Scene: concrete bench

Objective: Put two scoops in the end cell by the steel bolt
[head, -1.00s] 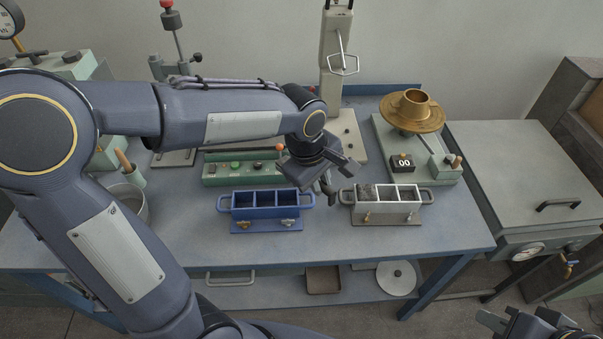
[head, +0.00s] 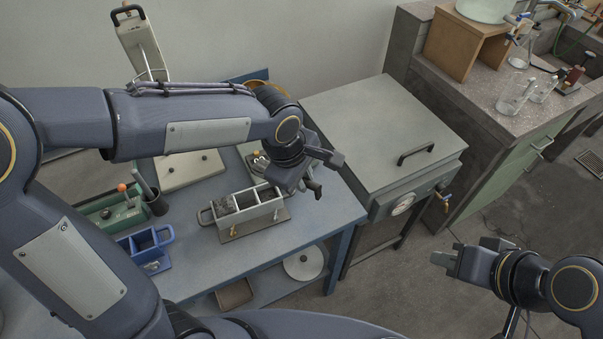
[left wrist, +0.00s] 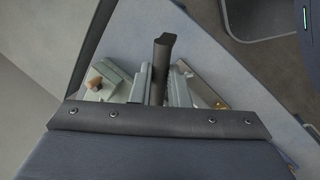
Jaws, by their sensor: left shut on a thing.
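A grey steel mould (head: 251,224) with a row of cells stands on the blue bench. Its left cell holds dark grey material; the right cell's inside is hard to make out. Small brass-looking bolts show on its front; I cannot pick out a steel one there. My left gripper (head: 312,174) is just right of the mould's right end, above the bench, shut on a dark tool (head: 314,188), apparently the scoop. Its dark bar (left wrist: 162,65) also shows in the left wrist view; any load is hidden. My right gripper (head: 462,254) hangs over the floor, its jaw gap unclear.
A blue mould (head: 139,240) stands left of the grey one, partly behind my left arm. A grey lidded cabinet (head: 375,115) stands right of the bench. Lab glassware (head: 515,95) is farther right.

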